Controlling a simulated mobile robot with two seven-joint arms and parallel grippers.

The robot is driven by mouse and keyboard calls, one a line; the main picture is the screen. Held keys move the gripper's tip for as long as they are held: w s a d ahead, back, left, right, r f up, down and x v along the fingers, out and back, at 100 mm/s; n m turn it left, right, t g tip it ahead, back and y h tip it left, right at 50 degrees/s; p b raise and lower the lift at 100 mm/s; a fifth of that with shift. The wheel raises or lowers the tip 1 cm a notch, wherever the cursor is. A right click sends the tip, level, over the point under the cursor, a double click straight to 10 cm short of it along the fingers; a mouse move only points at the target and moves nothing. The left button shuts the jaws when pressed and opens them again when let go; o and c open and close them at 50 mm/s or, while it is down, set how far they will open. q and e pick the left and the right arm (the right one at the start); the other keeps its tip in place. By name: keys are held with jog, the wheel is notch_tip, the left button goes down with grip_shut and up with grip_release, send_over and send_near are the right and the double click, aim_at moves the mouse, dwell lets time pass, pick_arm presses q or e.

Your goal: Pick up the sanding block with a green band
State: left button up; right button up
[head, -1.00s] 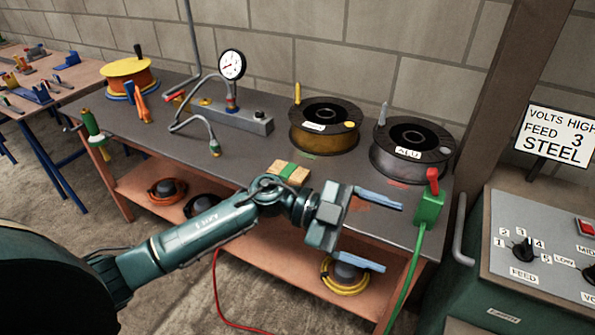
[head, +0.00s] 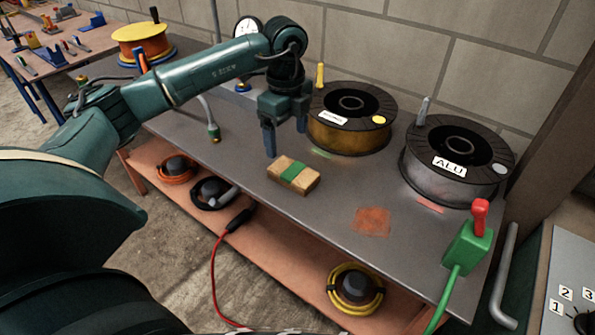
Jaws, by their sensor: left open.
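The sanding block (head: 306,182) is a tan wooden block with a green band (head: 294,171) around its middle. It lies flat on the grey workbench top near the front edge. My left gripper (head: 286,141) is open and empty, with its two fingers pointing down. In the picture it hangs just above the block, on its far side, apart from it. My right gripper is not in view.
Two wire spools, one brass-coloured (head: 345,133) and one marked ALU (head: 441,187), stand behind and right of the block.

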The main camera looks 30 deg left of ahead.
pick_arm(q)
send_over(292, 170)
jog(key=f, duration=0.4)
jog(key=shift+s+a+f, duration=0.3)
jog(key=shift+s, duration=0.05)
jog(key=shift+w+d+f, duration=0.15)
jog(key=shift+w+f, duration=0.05)
jog(key=shift+f, duration=1.15)
jog(key=shift+w+d+f, duration=0.1)
jog(key=shift+w+f, duration=0.1)
jog(key=shift+f, duration=1.1)
jog(key=shift+c, duration=0.5)
jog(key=c, duration=1)
jog(key=shift+r, duration=0.1)
notch_tip(292, 170, up, 10)
